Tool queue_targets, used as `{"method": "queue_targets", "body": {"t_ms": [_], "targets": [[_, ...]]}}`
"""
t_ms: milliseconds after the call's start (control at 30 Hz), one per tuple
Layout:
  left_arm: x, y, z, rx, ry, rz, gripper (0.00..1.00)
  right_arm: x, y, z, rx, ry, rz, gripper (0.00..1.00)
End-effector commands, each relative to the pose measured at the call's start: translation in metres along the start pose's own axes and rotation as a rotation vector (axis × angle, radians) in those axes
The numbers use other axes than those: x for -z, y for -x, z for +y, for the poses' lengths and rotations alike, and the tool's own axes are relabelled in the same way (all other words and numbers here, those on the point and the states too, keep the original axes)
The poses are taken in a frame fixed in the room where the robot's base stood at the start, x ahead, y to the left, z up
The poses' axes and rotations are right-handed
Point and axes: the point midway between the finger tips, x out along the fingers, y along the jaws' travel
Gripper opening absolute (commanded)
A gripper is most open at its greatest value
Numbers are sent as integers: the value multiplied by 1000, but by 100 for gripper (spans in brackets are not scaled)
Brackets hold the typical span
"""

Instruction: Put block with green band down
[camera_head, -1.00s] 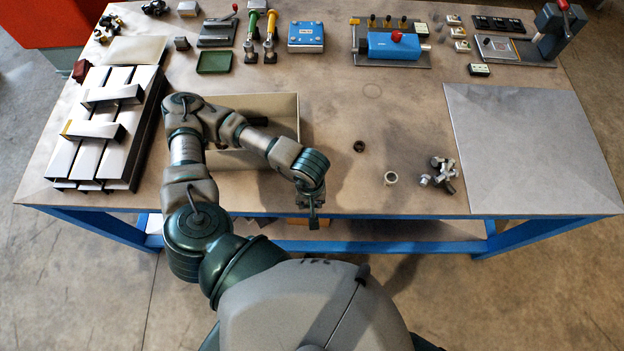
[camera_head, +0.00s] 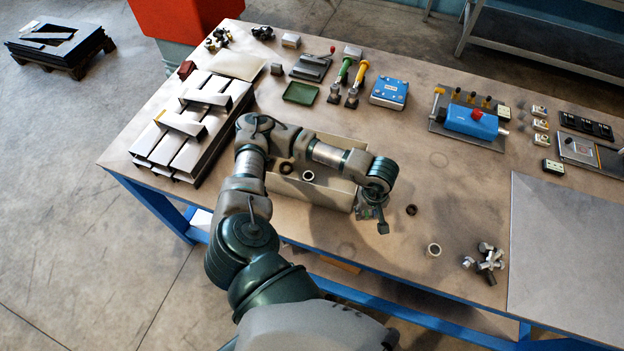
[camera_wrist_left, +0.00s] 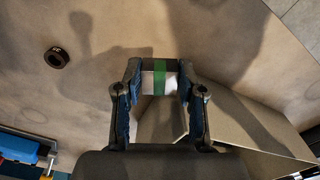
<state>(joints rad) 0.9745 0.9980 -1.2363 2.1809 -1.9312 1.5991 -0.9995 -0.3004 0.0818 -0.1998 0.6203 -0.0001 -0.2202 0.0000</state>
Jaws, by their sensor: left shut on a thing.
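The block with the green band (camera_wrist_left: 159,78) shows in the left wrist view as a light block with a green stripe across its middle. My left gripper (camera_wrist_left: 157,84) is shut on it, one finger on each side. In the head view my left gripper (camera_head: 378,222) is over the bench, just beyond the right end of an open tan box (camera_head: 335,190). My right gripper is not in view.
A dark ring (camera_head: 411,210), a light ring (camera_head: 433,250) and a cluster of metal fittings (camera_head: 487,260) lie to the right of my gripper. Stacked metal channels (camera_head: 190,135) stand left. A grey plate (camera_head: 570,255) covers the right side. Bare bench lies between gripper and rings.

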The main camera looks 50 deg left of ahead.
Motion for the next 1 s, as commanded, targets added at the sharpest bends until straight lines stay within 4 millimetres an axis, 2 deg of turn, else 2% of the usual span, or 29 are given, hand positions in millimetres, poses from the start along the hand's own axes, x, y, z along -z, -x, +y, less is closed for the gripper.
{"method": "queue_targets", "body": {"t_ms": [33,100,200,400,667,800,900,1000], "targets": [[21,6,11,-4,70,2,0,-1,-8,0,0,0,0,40],[43,20,20,-4,146,0,0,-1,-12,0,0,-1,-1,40],[68,38,29,-5,232,1,0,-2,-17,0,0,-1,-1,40],[105,70,36,-3,375,2,0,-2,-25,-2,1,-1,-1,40],[131,69,1,2,806,5,0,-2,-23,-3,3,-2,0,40],[146,61,-17,2,1030,7,0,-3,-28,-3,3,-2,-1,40],[154,58,-27,0,1154,8,0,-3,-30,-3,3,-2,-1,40],[153,43,-27,1,1164,7,0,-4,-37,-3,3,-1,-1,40]]}}
